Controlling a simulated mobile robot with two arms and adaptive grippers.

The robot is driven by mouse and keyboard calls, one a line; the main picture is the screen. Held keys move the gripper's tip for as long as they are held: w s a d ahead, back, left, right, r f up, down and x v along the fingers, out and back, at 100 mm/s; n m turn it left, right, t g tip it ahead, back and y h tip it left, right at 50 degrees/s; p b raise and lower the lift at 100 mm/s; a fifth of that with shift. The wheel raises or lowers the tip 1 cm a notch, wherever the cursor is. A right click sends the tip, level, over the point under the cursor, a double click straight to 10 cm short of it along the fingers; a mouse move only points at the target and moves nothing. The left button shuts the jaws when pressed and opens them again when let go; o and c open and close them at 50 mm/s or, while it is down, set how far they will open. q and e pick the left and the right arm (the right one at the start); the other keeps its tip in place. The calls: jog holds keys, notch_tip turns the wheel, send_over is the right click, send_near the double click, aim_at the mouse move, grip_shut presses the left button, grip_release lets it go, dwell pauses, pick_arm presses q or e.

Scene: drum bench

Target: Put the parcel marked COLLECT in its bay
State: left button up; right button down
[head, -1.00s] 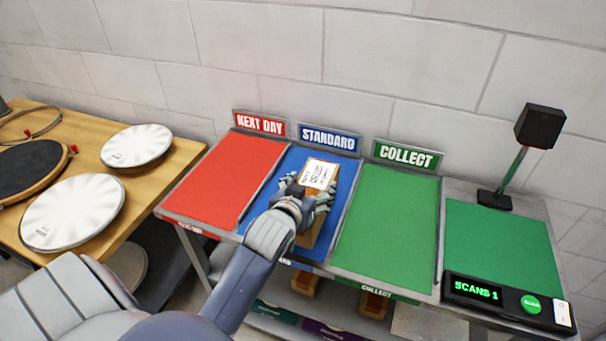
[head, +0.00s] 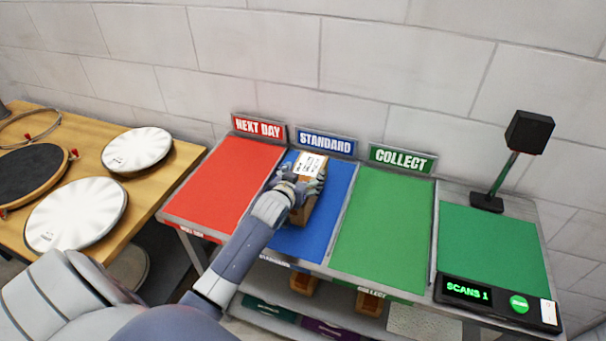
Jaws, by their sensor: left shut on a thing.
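My left gripper (head: 300,186) is shut on a brown parcel (head: 303,213) with a white label on top. The label's print is too small to read surely. The gripper and parcel are over the blue STANDARD bay (head: 334,205), towards its left side. My gripper hides part of the parcel, and I cannot tell whether the parcel touches the bay. The green COLLECT bay (head: 385,225) is to the right and empty, with its COLLECT sign (head: 402,159) behind it. My right gripper is not in view.
The red NEXT DAY bay (head: 222,187) is empty. A scan station with a green mat (head: 492,245), a display (head: 468,290) reading SCANS 1 and a black post-mounted head (head: 529,132) is at the right. Drum parts lie on the wooden bench (head: 175,165) at left.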

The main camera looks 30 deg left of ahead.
pick_arm(q)
jog(key=shift+w, duration=0.1)
jog(key=o, duration=1.7)
jog(key=shift+f, duration=0.15)
jog(key=shift+c, duration=0.2)
